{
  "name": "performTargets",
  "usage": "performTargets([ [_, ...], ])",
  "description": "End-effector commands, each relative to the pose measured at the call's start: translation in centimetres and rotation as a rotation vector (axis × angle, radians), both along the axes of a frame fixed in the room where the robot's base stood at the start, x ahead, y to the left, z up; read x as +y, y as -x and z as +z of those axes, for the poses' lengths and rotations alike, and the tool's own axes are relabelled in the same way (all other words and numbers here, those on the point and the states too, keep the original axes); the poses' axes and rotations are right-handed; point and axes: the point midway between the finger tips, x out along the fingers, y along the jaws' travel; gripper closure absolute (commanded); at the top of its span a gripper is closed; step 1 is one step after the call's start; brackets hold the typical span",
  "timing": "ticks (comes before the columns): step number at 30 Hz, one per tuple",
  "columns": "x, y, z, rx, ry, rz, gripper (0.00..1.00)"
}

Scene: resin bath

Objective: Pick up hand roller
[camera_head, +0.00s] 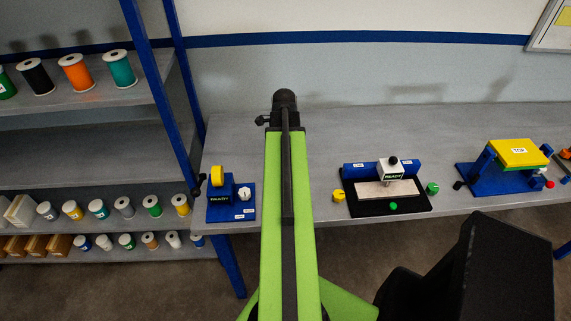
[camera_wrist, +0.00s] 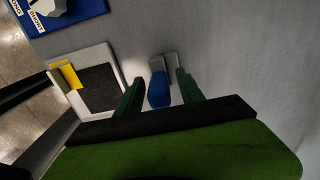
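In the wrist view, a small item with a blue body (camera_wrist: 158,92) and grey pieces (camera_wrist: 156,64) at its far end lies on the grey table. It looks like the hand roller, though its shape is partly cut off from view. My gripper (camera_wrist: 160,76) has its two green fingers apart, one on each side of the blue body. I see a gap on both sides, and no clear contact. The near end of the blue body is close to the dark palm edge. In the head view my raised arm hides this item and the fingers.
A white tray (camera_wrist: 112,53) with a dark pad and a yellow piece (camera_wrist: 70,75) lies left of the fingers. A blue-based device (camera_head: 231,213) stands left of my arm on the table (camera_head: 330,130). A black-based press (camera_head: 421,207) and a yellow-topped stand (camera_head: 518,153) are right.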

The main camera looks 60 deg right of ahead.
Motion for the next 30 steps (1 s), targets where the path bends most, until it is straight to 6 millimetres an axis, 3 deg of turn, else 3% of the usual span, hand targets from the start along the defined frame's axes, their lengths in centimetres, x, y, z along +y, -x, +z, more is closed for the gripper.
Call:
performTargets([
  [1, 0.0, 0.0, 0.0, 0.0, 0.0, 0.0, 0.63],
  [10, 0.0, 0.0, 0.0, 0.0, 0.0, 0.0, 1.0],
  [23, 0.0, 0.0, 0.2, 0.0, 0.0, 0.001, 1.0],
  [30, 0.0, 0.0, 2.8, 0.0, 0.0, 0.001, 1.0],
])
